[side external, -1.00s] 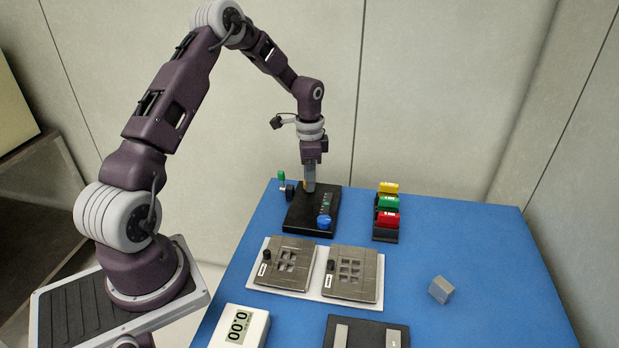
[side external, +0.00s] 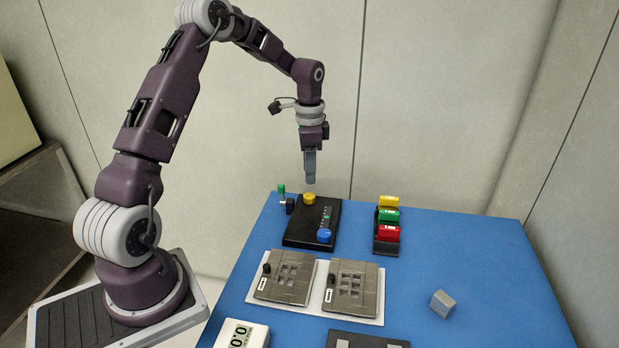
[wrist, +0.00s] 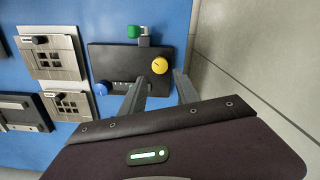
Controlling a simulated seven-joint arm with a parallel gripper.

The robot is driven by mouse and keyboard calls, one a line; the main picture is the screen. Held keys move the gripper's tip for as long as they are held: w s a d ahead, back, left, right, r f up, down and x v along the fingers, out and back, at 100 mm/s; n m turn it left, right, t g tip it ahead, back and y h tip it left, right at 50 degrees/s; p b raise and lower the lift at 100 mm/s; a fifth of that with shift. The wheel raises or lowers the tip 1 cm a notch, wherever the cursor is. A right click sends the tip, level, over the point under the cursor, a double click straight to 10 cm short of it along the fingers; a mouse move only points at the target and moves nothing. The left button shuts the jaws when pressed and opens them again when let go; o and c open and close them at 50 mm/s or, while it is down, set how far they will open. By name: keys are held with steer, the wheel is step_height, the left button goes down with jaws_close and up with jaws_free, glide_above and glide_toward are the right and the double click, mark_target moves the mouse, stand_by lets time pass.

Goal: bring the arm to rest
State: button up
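My gripper (side external: 310,181) points straight down and hangs in the air above the black control box (side external: 296,232). In the wrist view its two fingers (wrist: 160,82) stand apart with nothing between them. The box has a yellow knob (side external: 309,198) just below my fingertips, clear of them, and a blue knob (side external: 325,235) at its front. In the wrist view the yellow knob (wrist: 160,66) lies just beyond the fingertips. A green-topped switch (side external: 281,189) stands at the box's left side.
A rack (side external: 387,248) holds yellow, green and red blocks. Two grey plates (side external: 285,279) (side external: 352,287) lie on a white base. The wall (side external: 430,110) stands behind the blue table (side external: 470,240).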

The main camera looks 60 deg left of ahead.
steer(key=s+d+r+n+t+y, duration=0.1)
steer(key=s+d+r, duration=0.5)
steer(key=d+r, duration=0.15)
steer(key=s+d+r+n+t+y, duration=0.1)
steer(key=s+d+r+n+t, duration=0.1)
steer(key=s+d+r, duration=0.45)
steer(key=s+d+r+n+t+h, duration=0.1)
steer(key=s+d+r, duration=0.1)
steer(key=s, duration=0.5)
steer(key=s+d+r+n+t+h, duration=0.1)
steer(key=s+d, duration=0.4)
steer(key=s, duration=0.2)
steer(key=shift+s+d+r+n+t, duration=0.25)
steer(key=shift+s+r+n+t, duration=0.05)
steer(key=shift+s+r+n, duration=0.1)
